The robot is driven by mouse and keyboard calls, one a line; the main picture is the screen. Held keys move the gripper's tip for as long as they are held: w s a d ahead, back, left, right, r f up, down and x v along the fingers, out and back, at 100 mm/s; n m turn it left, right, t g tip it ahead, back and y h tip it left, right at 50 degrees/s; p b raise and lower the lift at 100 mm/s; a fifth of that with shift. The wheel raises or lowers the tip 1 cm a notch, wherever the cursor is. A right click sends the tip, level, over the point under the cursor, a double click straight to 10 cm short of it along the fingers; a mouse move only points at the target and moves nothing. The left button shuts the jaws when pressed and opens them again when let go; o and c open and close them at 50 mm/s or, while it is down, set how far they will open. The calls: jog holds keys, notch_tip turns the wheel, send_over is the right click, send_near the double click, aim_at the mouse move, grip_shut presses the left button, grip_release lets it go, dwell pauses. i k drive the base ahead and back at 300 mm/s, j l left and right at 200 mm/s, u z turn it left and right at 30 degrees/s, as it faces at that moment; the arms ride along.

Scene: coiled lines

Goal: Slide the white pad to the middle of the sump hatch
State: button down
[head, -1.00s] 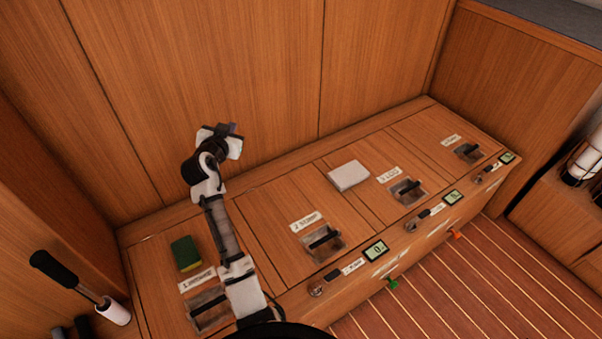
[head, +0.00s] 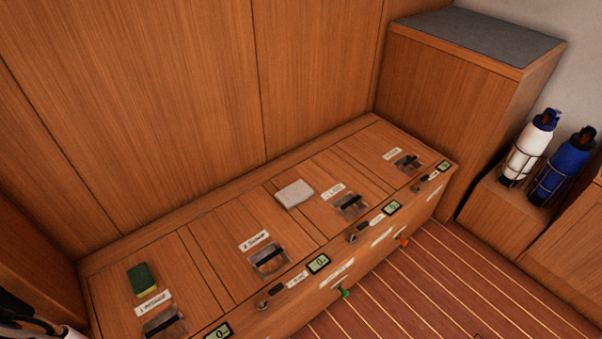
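The white pad (head: 294,193) lies flat on the locker top, by the seam between the second and third hatches. It is to the upper right of the sump hatch (head: 225,232), whose small label (head: 254,240) appears to read "2 SUMP". A dark recessed latch (head: 268,258) sits near that hatch's front edge. The middle of the sump hatch is bare.
A green and yellow sponge (head: 142,279) lies on the first hatch at left. Other latches, including the third hatch's (head: 349,205), interrupt the top. A wood wall stands behind. White (head: 530,145) and blue (head: 563,165) bottles stand in racks at right.

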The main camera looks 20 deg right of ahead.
aim_at(298, 192)
jog(key=i+l+u, duration=0.15)
jog(key=l, duration=0.6)
jog(key=i+l+u, duration=0.2)
jog(key=l, duration=0.55)
jog(key=i+l+u, duration=0.15)
jog(key=l, duration=0.6)
jog(key=l+u, duration=0.2)
jog(key=l, duration=0.6)
jog(key=i, duration=0.05)
